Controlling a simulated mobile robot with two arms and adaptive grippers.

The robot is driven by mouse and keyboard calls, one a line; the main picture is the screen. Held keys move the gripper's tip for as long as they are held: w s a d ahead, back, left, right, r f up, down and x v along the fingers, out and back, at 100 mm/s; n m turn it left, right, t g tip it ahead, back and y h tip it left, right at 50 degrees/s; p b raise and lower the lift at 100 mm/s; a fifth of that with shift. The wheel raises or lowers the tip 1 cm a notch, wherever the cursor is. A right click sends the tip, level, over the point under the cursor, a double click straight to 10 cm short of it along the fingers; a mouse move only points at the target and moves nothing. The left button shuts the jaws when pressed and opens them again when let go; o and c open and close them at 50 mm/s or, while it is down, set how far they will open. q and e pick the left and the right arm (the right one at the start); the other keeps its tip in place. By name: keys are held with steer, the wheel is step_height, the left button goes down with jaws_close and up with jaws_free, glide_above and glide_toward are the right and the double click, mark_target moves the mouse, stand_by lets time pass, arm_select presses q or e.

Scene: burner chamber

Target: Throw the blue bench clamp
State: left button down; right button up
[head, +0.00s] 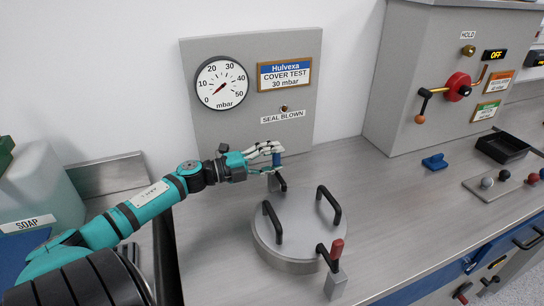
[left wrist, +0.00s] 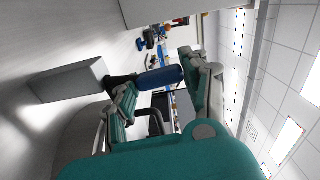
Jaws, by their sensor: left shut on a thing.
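The blue bench clamp has a blue handle (head: 277,160) on a dark lever and stands behind the round grey cover (head: 285,252). My left gripper (head: 274,150) is shut on this blue handle, which looks upright in the head view. In the left wrist view the blue handle (left wrist: 161,78) lies between the fingers of my left gripper (left wrist: 160,92), with its grey base block (left wrist: 68,82) beyond. The fingers hide part of the handle. My right gripper is not in view.
A red-handled clamp (head: 336,252) stands at the cover's front right. A gauge panel (head: 250,110) stands behind. A blue block (head: 434,162) and a black tray (head: 502,147) lie to the right. A soap bottle (head: 45,185) is at left.

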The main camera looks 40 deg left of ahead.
arm_select(q)
steer(key=shift+f, duration=0.1)
stand_by(0.4)
steer(key=c, duration=0.9)
jaws_free()
steer(key=shift+s, duration=0.1)
steer(key=v, duration=1.2)
